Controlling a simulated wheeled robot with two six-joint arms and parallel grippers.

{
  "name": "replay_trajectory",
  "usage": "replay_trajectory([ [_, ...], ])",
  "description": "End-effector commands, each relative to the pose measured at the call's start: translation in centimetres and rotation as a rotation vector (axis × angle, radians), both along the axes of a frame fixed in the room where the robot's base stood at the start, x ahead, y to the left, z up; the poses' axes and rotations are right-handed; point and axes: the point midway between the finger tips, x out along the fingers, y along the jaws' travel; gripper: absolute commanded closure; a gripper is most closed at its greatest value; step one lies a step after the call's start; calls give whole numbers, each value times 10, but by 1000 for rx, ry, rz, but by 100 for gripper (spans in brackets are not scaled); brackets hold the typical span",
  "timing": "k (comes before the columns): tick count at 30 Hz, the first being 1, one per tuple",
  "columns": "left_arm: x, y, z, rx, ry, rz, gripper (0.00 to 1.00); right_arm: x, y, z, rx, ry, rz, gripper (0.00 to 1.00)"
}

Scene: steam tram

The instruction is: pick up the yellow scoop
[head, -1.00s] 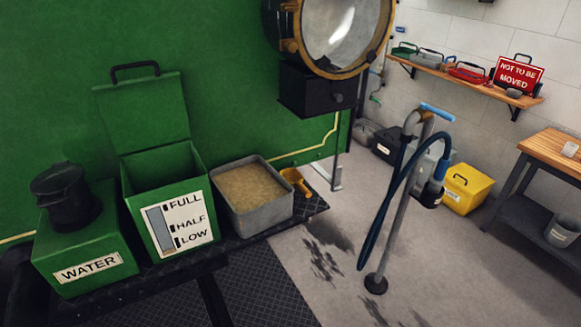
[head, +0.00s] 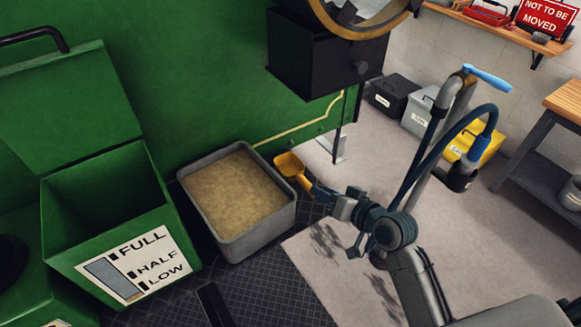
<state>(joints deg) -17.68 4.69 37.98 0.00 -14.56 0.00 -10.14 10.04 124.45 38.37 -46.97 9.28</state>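The yellow scoop (head: 289,164) is at the right end of the dark ledge, just right of the grey sand-filled tray (head: 268,235). Its bowl faces up and left, and its short handle points down and right. My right gripper (head: 318,191) comes in from the lower right, with its tip at the handle end. The fingers overlap the handle in the picture. I cannot tell whether they touch it or are closed around it. My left gripper is not in view.
The open green box (head: 70,262) with the level label stands left of the tray. A black lamp housing (head: 325,65) hangs above the scoop. A post with a blue hose (head: 432,145) stands behind my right arm. Open floor lies right of the ledge.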

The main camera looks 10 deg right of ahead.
Motion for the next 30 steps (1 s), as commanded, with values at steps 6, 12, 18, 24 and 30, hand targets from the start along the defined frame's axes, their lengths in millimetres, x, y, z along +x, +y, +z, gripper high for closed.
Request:
replay_trajectory([
  [6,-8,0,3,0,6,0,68,22,11,-8,0,1,-2,67],
  [12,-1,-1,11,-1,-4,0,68,37,20,-17,2,2,-2,67],
  [18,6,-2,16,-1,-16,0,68,60,31,-29,1,1,-3,67],
  [24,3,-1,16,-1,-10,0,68,65,34,-32,-2,0,-3,67],
  [30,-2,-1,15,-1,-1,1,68,64,33,-32,-2,0,-3,83],
])
